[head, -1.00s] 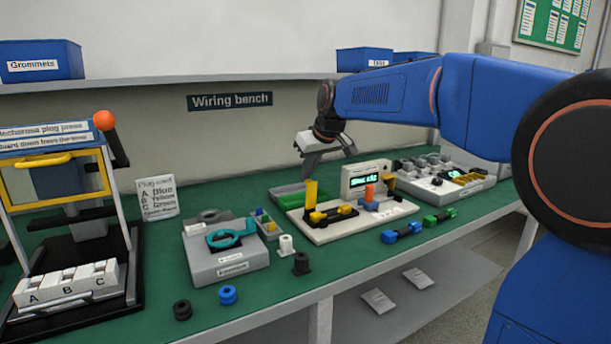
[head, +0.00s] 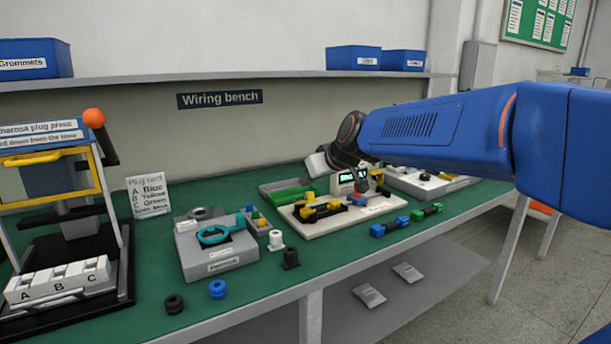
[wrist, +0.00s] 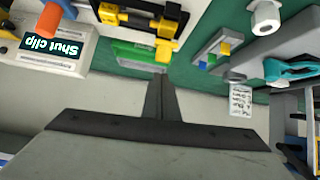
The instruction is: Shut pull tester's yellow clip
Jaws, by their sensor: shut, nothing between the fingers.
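The pull tester has a pale base (head: 375,211) and a small display, which reads "Shut clip" upside down in the wrist view (wrist: 52,42). Its yellow clip (head: 309,197) stands up at the left part of the tester, above a black and yellow fixture (head: 322,210). In the wrist view the clip (wrist: 164,48) shows just beyond my fingertips. My gripper (wrist: 160,82) is shut and empty, close to the clip; I cannot tell whether they touch. In the head view my wrist hides part of the tester's display.
A green tray (head: 288,194) lies behind the tester. Blue and green connectors (head: 390,229) lie in front of it. A grey fixture with a teal clamp (head: 215,236) stands to the left, with the plug press (head: 60,285) farther left.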

